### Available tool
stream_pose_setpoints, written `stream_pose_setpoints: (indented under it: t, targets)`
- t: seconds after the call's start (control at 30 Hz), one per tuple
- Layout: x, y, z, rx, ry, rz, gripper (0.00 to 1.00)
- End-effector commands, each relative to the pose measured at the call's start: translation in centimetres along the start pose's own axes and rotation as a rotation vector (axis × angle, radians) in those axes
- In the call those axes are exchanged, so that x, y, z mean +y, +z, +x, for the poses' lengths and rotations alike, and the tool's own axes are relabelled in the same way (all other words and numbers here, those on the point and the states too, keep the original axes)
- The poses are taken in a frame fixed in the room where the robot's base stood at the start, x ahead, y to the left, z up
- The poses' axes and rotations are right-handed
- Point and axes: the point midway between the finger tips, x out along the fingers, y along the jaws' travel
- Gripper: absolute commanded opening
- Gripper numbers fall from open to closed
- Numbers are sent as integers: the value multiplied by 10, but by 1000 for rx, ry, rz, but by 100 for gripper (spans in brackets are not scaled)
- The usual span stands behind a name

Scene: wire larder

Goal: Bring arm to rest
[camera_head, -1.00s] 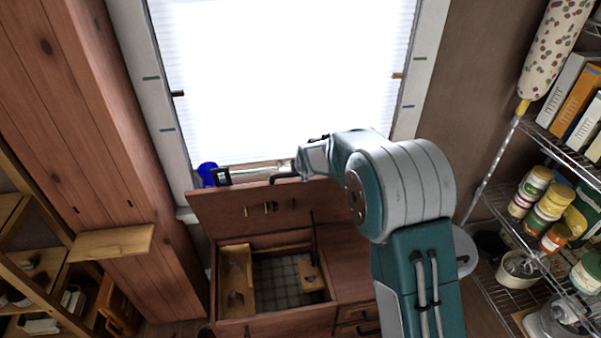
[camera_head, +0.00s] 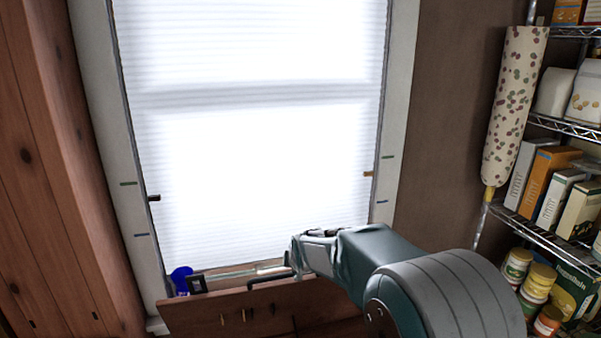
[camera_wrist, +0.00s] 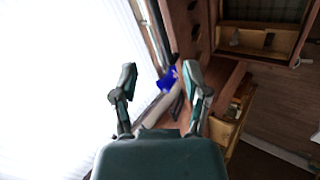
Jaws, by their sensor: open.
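My gripper (camera_wrist: 160,78) shows in the wrist view with its two fingers spread apart. Nothing is between the fingertips; the blue item (camera_wrist: 168,80) seen through the gap lies beyond them. In the head view my teal and grey arm comes in from the lower right. Its wrist end is in front of the lower edge of the bright window (camera_head: 250,180), above the raised wooden lid (camera_head: 235,315). The fingers are too small to make out clearly there.
The blue item (camera_head: 181,280) stands by the window's lower left corner. A wire rack (camera_head: 560,125) with boxes and jars is on the right, with a spotted bag holder (camera_head: 515,105) beside it. A wooden wall (camera_head: 60,180) is on the left. The wrist view shows an open compartment (camera_wrist: 262,42).

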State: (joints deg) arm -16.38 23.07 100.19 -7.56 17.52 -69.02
Motion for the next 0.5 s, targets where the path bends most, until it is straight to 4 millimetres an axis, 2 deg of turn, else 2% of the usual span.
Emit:
stream_pose_setpoints:
  t: [0.03, 0.27, 0.5]
  targets:
    - [1, 11, -24, -12, 1, 67, 60]
    - [-18, 50, -111, -65, -22, 394, 60]
    - [-61, 84, -192, -120, -35, 733, 60]
